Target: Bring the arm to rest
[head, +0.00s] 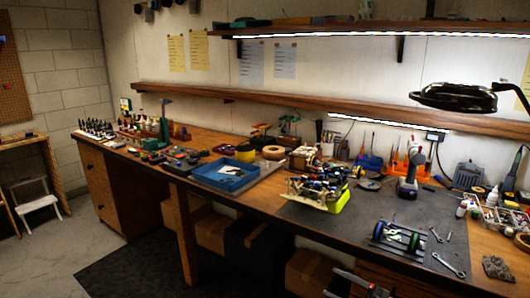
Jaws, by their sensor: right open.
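My right gripper (356,284) shows at the bottom edge, in front of and below the workbench's front edge. It is open, with nothing seen between its fingers, and it is apart from the things on the bench. The rest of that arm is out of the picture. My left gripper is not in view. The wooden workbench (268,205) runs across the room. An RC car (318,187) with a yellow-green part stands on it near the middle. A small wheeled chassis (397,238) with green and blue wheels lies on the dark mat (330,222).
A blue tray (224,175) sits left of the car. Boxes (308,270) stand under the bench. A black lamp (453,97) hangs over its right end.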

